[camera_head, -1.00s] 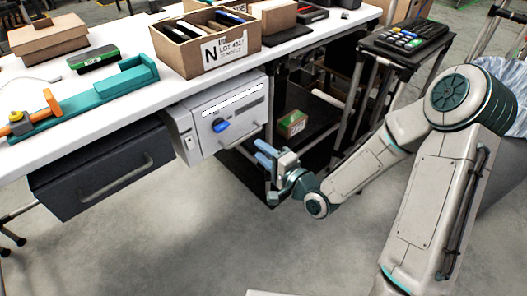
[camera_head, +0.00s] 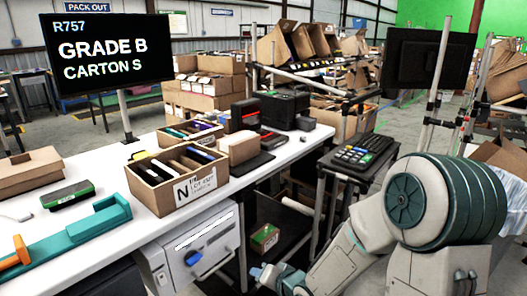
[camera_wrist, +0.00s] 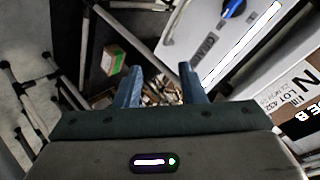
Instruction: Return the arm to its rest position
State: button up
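My gripper (camera_wrist: 160,85) shows in the wrist view with its two blue fingers spread apart and nothing between them. In the head view only a bit of my gripper (camera_head: 258,274) shows at the bottom edge, beside the printer-like grey box (camera_head: 195,250) under the bench. My arm runs from the lower right to the bottom middle, bent and low. The wrist camera looks down toward the shelf space under the bench, where a small brown and green carton (camera_head: 265,237) lies; it also shows in the wrist view (camera_wrist: 112,60).
The white bench (camera_head: 110,240) holds an open carton marked N (camera_head: 195,186), a teal tool (camera_head: 75,240) and a brown box (camera_head: 28,172). A screen (camera_head: 105,50) reads "GRADE B CARTON S".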

jog(key=s+d+r+n+g+h+p, duration=0.1)
jog(key=s+d+r+h+p, duration=0.25)
jog(key=d+r, duration=0.35)
jog(key=s+d+r+n+g+h+p, duration=0.1)
jog(key=s+d+r+h+p, duration=0.15)
jog(key=d+r+p, duration=0.4)
jog(key=s+d+r+n+g+p, duration=0.1)
jog(key=s+r+g+p, duration=0.3)
jog(key=s+r, duration=0.9)
notch_tip(320, 180, up, 4)
jog(key=shift+s+d+f+h+p, duration=0.2)
jog(key=shift+s+h+p, duration=0.2)
jog(key=shift+p, duration=0.3)
